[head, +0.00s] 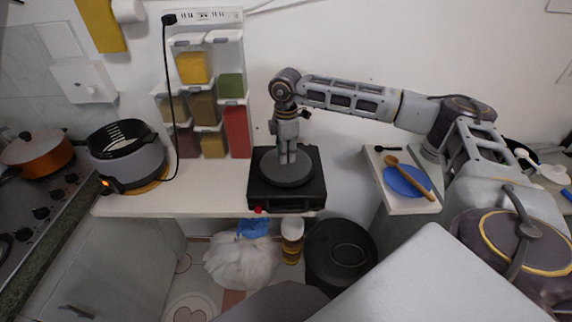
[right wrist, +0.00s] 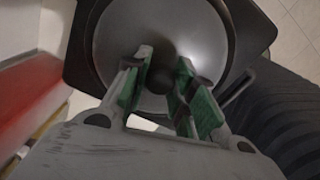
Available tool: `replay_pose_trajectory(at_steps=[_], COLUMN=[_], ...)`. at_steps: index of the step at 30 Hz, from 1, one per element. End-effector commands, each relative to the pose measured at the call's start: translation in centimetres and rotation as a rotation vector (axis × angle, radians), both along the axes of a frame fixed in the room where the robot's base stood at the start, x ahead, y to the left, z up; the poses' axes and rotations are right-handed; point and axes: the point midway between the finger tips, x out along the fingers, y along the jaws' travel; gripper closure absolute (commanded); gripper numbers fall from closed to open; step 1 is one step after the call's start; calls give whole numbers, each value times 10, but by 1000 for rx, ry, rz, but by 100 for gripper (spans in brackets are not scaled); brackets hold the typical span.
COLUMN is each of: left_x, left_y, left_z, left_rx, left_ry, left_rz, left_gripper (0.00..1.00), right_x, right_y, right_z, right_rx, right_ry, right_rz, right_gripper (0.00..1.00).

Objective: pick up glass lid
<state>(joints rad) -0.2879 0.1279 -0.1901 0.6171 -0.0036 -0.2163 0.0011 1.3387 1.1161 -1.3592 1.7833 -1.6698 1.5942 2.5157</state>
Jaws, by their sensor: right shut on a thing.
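The glass lid (head: 287,172) is a dark round disc resting on the black portable stove (head: 301,193) on the counter. In the right wrist view the glass lid (right wrist: 190,28) fills the upper middle, with a dark knob (right wrist: 160,68) at its centre. My right gripper (head: 288,158) points down from above onto the lid. In the right wrist view my right gripper (right wrist: 162,84) has its green-padded fingers on both sides of the knob, shut on it. The lid appears flat and level. My left gripper is not in view.
Spice dispensers (head: 212,100) stand against the wall left of the stove. A grey fryer (head: 128,157) with a black cable sits further left. A blue plate (head: 403,181) with a wooden spoon lies on the right surface. The counter between fryer and stove is clear.

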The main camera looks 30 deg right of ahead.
Motion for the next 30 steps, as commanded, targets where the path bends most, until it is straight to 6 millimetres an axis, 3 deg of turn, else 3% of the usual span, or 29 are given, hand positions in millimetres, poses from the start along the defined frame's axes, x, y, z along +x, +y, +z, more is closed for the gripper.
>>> replay_pose_trajectory(at_steps=[7, 16, 30], left_x=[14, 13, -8], left_y=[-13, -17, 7], left_z=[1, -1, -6], left_rx=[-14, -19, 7], left_ry=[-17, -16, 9], left_rz=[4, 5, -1], left_gripper=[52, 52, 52], right_x=[0, 1, 1], right_y=[0, 0, 0], right_z=[1, 10, 74], right_rx=[1, -1, 2], right_ry=[-1, -2, -4], right_rz=[0, 0, 0], right_gripper=[100, 100, 100])
